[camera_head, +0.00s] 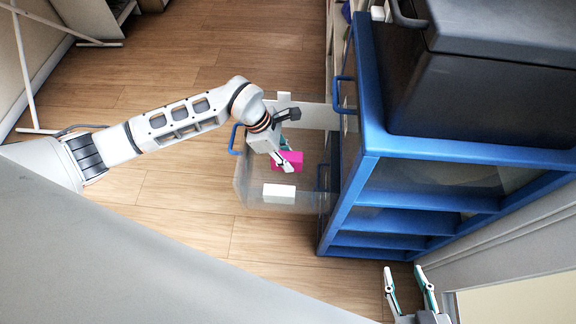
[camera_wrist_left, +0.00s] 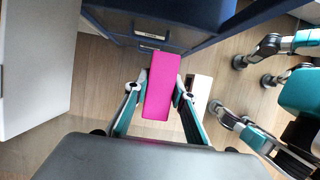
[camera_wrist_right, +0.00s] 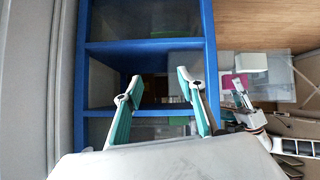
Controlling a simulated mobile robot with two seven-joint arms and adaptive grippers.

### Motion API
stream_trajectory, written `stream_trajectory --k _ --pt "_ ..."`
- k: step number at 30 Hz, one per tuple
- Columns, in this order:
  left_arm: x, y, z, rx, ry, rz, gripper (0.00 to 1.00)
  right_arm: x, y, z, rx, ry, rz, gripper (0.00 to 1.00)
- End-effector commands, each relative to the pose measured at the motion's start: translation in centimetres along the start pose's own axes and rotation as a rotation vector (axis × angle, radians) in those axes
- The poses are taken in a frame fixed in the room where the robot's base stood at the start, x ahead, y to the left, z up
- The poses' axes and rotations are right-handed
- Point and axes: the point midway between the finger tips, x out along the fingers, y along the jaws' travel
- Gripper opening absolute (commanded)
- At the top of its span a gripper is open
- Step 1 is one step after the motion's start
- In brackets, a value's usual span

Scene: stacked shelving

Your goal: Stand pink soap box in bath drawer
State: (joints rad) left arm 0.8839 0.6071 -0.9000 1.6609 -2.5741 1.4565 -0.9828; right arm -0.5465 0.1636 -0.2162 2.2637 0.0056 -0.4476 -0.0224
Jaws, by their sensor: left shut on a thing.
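The pink soap box (camera_head: 288,160) is held in my left gripper (camera_head: 283,163). In the left wrist view the box (camera_wrist_left: 160,85) sits between the two fingers (camera_wrist_left: 160,92), its long side pointing away from the wrist. It is at the pulled-out clear bath drawer (camera_head: 243,184); I cannot tell whether it touches the drawer floor. A white box (camera_head: 279,193) lies in the drawer beside it. My right gripper (camera_head: 405,272) is open and empty, low by the blue shelving. The right wrist view also shows the pink box (camera_wrist_right: 237,83).
The blue shelving unit (camera_head: 365,150) stands right of the drawer, with a dark bin (camera_head: 460,90) on top. Blue handles (camera_head: 234,140) stick out from the drawer front. Wooden floor (camera_head: 180,200) is clear left of the drawer.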

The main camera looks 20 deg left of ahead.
Motion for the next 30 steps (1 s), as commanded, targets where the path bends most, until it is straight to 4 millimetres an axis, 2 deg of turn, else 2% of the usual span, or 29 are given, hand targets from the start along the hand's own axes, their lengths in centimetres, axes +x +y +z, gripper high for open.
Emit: stream_trajectory --k 6,9,15,22,23,24,25,30 --pt "3.6 -0.4 -1.5 -0.006 0.002 -0.011 0.01 0.1 -0.7 1.6 0.007 -0.025 -0.015 0.40" --pt "4.9 -0.4 -2.1 -0.006 0.002 -0.011 0.01 0.1 -1.0 1.0 0.018 -0.010 -0.021 0.40" --pt "5.0 0.0 -2.1 -0.001 0.000 -0.001 0.01 0.4 -1.1 -1.7 0.028 0.046 -0.023 0.40" --pt "5.2 0.0 -2.2 -0.001 0.000 -0.001 0.01 0.4 -1.2 -1.2 0.028 0.037 -0.023 0.40" --pt "5.3 0.0 -2.2 -0.001 0.000 -0.001 0.27 0.4 -1.2 -1.1 0.028 0.035 -0.023 0.40" --pt "5.2 0.0 -2.2 -0.001 0.000 -0.001 0.37 0.4 -1.2 -1.0 0.028 0.033 -0.023 0.40" --pt "5.2 0.0 -2.2 -0.001 0.000 -0.001 0.41 0.4 -1.2 -0.9 0.027 0.032 -0.023 0.40" --pt "5.2 -0.1 -2.2 -0.001 0.000 -0.001 0.41 0.4 -1.1 -0.8 0.027 0.027 -0.021 0.40"
